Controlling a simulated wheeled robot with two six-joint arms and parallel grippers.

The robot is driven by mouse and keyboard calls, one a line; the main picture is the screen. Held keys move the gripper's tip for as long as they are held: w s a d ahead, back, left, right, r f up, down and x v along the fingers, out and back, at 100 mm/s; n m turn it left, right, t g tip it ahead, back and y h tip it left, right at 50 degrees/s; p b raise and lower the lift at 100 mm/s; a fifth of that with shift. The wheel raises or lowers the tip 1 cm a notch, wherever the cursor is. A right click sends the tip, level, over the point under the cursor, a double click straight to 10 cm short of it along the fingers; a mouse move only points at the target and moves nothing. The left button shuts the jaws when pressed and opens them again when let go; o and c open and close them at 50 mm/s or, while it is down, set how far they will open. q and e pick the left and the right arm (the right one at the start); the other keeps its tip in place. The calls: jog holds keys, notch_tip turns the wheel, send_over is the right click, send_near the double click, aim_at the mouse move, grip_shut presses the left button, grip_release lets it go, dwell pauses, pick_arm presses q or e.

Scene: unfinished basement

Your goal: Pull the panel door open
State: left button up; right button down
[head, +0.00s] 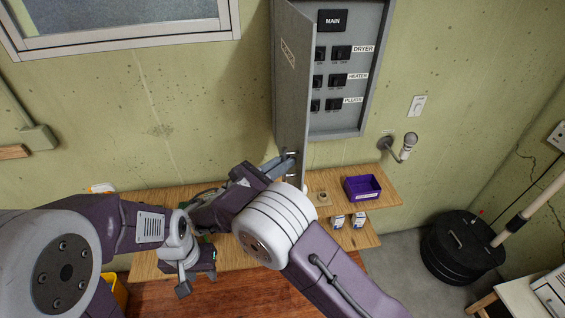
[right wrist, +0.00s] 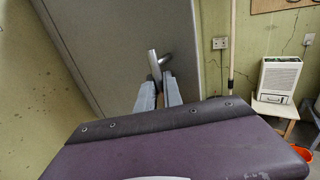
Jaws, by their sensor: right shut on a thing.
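The grey panel door (head: 293,75) of the electrical panel (head: 372,60) stands swung open, seen nearly edge-on, with the labelled breakers showing to its right. Its metal handle (right wrist: 153,64) is near the door's lower edge. My right gripper (head: 288,162) is shut on the handle; the right wrist view shows both fingers (right wrist: 159,90) at it against the grey door face. My left gripper (head: 197,284) hangs low at the left, in front of the wooden shelf, away from the door. Its fingers look spread, with nothing seen between them.
Below the panel, a wooden shelf (head: 385,193) holds a purple bin (head: 362,187) and small items. A lamp-like fixture (head: 402,147) and a switch (head: 417,106) are on the wall to the right. A black round container (head: 460,247) stands on the floor at right.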

jog(key=shift+a, duration=0.1)
dwell(0.3)
jog(key=c, duration=1.5)
grip_release()
